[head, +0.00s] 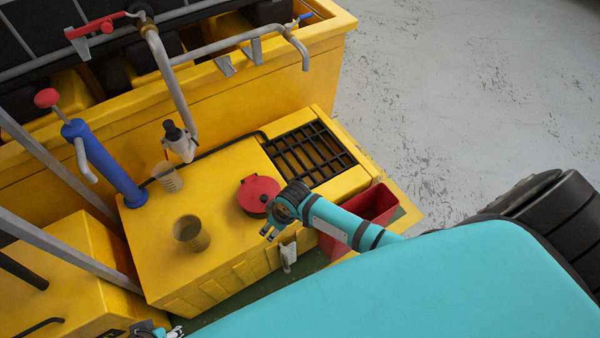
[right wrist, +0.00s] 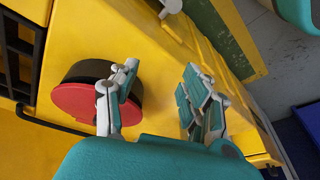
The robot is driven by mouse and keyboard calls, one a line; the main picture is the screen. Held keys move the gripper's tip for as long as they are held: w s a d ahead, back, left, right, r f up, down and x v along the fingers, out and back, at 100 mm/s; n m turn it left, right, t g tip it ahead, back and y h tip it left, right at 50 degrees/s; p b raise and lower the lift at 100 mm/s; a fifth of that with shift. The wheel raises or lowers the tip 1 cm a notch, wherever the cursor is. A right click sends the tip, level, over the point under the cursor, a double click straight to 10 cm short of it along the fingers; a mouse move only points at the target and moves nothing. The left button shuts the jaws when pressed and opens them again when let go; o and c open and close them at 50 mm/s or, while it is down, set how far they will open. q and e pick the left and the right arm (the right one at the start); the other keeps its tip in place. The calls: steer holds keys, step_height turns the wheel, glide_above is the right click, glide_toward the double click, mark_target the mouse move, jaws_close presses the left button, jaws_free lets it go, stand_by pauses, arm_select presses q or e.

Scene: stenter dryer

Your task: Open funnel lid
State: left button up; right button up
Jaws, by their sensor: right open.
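The funnel's round red lid (head: 259,194) lies flat over the opening on top of the yellow machine and looks closed. In the right wrist view the red lid (right wrist: 78,104) sits against a dark round body (right wrist: 88,72). My right gripper (head: 272,229) is open and empty at the lid's near edge. In the right wrist view its fingers (right wrist: 160,88) are spread apart, and one finger overlaps the lid's edge; I cannot tell if it touches. My left gripper (head: 168,331) shows only in part at the bottom edge, and its jaws are not clear.
Two beakers (head: 191,233) (head: 168,177) stand left of the lid. A blue cylinder with a lever (head: 105,163) and a grey pipe (head: 170,80) rise behind. A black grate (head: 308,152) lies right of the lid. A red bin (head: 375,207) sits beside the machine.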

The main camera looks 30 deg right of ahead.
steer(key=s+d+f+m+h+p, duration=0.1)
steer(key=s+d+f+p, duration=0.2)
steer(key=s, duration=0.4)
steer(key=shift+s+d+f+m+p, duration=0.15)
steer(key=shift+d+f+m+p, duration=0.25)
steer(key=shift+d+f, duration=0.7)
steer(key=shift+a+f, duration=0.3)
steer(key=shift+a, duration=0.05)
steer(key=shift+c, duration=0.2)
